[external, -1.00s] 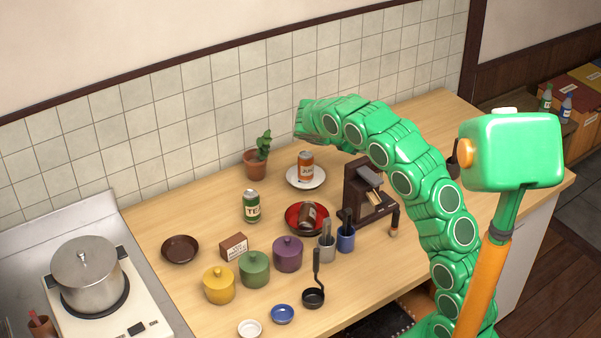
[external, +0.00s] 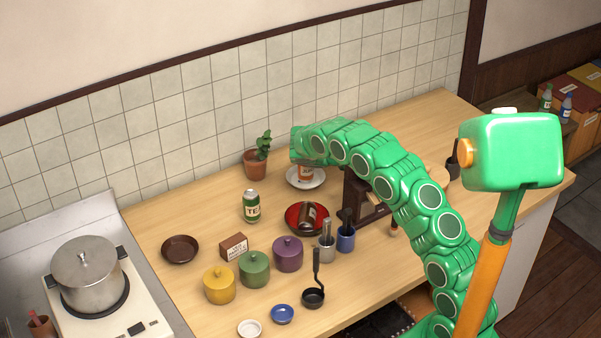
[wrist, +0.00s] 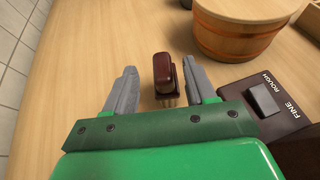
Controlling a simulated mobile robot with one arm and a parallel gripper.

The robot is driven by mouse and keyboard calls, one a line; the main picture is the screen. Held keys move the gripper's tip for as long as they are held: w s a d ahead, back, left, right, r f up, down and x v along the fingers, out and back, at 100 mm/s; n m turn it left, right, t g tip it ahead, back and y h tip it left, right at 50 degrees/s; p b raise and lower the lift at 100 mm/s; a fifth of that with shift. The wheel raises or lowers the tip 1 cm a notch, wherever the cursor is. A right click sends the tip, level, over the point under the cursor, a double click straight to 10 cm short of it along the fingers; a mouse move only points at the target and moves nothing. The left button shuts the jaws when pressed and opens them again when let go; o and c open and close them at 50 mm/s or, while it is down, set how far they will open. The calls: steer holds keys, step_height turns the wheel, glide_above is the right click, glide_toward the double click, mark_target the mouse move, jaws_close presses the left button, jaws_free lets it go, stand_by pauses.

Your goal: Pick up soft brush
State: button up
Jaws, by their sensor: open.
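The soft brush (wrist: 163,71), with a dark reddish-brown glossy handle and pale bristles, shows in the middle of the wrist view. It stands upright on the wooden counter with its bristles down. My gripper (wrist: 160,66) is open, with one grey finger to each side of the brush in the picture. Gaps show between the fingers and the brush; I cannot tell how far the fingers reach down around it. In the external view the brush is hidden, and the fingers are mostly hidden by my green arm.
A dark grinder (wrist: 262,100) marked FINE and ROUGH stands close to the right finger. A wooden tub (wrist: 240,38) is beyond it. Counter left of the brush is clear.

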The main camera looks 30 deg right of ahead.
steer(key=shift+f+x, duration=0.15)
steer(key=shift+x, duration=1.2)
steer(key=shift+f+x, duration=0.15)
steer(key=shift+x, duration=1.2)
steer(key=shift+s+a, duration=0.1)
steer(key=shift+a, duration=0.1)
steer(key=c, duration=0.9)
